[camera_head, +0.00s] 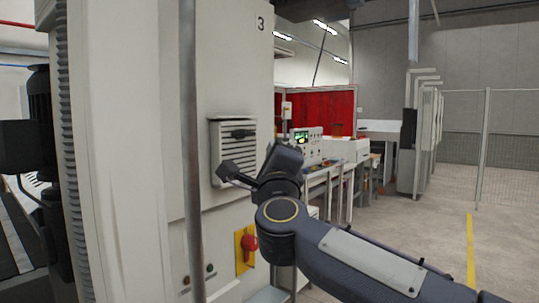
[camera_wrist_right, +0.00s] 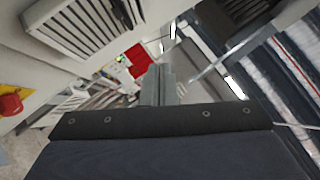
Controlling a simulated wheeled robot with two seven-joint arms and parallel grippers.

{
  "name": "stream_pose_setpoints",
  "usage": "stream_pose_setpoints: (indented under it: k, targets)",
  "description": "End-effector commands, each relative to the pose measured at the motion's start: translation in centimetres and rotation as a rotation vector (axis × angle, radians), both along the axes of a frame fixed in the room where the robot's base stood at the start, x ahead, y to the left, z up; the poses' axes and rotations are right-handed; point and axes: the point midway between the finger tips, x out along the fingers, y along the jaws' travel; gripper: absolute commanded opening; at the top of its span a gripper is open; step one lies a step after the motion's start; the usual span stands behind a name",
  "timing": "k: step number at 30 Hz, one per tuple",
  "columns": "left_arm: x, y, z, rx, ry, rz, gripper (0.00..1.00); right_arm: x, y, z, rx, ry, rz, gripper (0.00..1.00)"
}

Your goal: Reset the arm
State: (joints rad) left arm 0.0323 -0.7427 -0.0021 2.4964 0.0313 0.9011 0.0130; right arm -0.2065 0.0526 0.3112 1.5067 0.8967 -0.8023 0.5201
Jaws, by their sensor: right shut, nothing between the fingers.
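My right arm comes in from the lower right in the head view, bent at a joint with a yellow ring. My right gripper (camera_head: 226,172) is at its far end, in front of the vent on the white cabinet (camera_head: 150,120). The gripper is shut and holds nothing. In the right wrist view the closed fingers (camera_wrist_right: 158,84) point up the picture. My left gripper is not in view.
A red rotary switch (camera_head: 249,243) on a yellow plate and small buttons sit on the cabinet, below the vent (camera_head: 234,140). A grey vertical pole (camera_head: 191,150) stands in front. Behind are a control panel (camera_head: 307,142) and wire fence (camera_head: 510,130). Floor at right is clear.

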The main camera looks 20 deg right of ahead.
Motion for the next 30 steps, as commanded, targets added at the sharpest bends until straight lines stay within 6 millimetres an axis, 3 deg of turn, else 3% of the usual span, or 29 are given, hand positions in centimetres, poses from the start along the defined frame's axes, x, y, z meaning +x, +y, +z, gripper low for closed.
stream_pose_setpoints:
  k: [8,11,14,17,21,27,30]
  targets:
    - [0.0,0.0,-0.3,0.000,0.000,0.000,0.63,-1.0,0.3,-0.3,-0.016,0.005,0.004,0.00]
    - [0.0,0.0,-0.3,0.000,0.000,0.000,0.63,-1.7,0.8,-0.8,-0.122,0.025,0.039,0.00]
    - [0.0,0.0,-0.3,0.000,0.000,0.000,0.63,-3.1,1.9,-3.1,-0.354,0.093,0.116,0.00]
    - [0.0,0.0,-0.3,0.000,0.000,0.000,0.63,-5.6,3.4,-8.9,-0.666,0.231,0.233,0.00]
    - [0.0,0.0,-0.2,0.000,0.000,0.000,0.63,-9.9,4.2,-18.8,-1.005,0.451,0.409,0.00]
    - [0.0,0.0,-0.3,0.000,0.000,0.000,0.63,-17.8,3.6,-31.9,-1.307,0.743,0.674,0.00]
    - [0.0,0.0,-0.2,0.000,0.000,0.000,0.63,-22.0,3.2,-37.1,-1.398,0.865,0.807,0.00]
